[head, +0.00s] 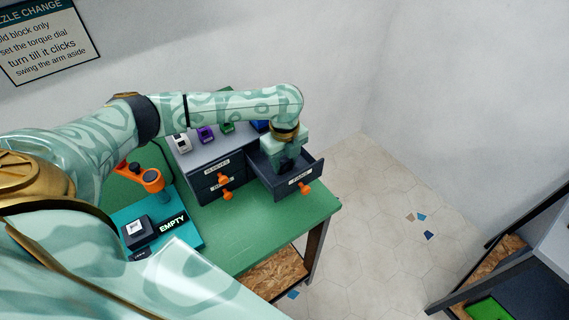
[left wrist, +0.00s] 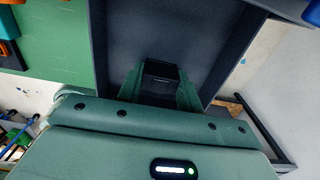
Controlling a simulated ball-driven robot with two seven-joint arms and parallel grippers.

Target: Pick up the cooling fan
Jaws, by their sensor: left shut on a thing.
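My left gripper (head: 287,164) reaches down into an open dark drawer (head: 313,167) at the right end of the grey drawer unit. In the left wrist view my left gripper (left wrist: 160,88) is shut on a small dark, boxy thing, which I take to be the cooling fan (left wrist: 161,70). Only its dark top and near face show; the fingers hide its sides. In the head view the gripper and wrist largely cover it. I cannot tell whether it touches the drawer floor. My right gripper is in neither view.
The drawer has an orange handle (head: 306,188). Small coloured parts, including a purple one (head: 206,134), stand on the unit's grey top. A teal mat (head: 190,232) marked EMPTY and an orange lever (head: 152,178) are at left. The green table (head: 262,222) is clear in front.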

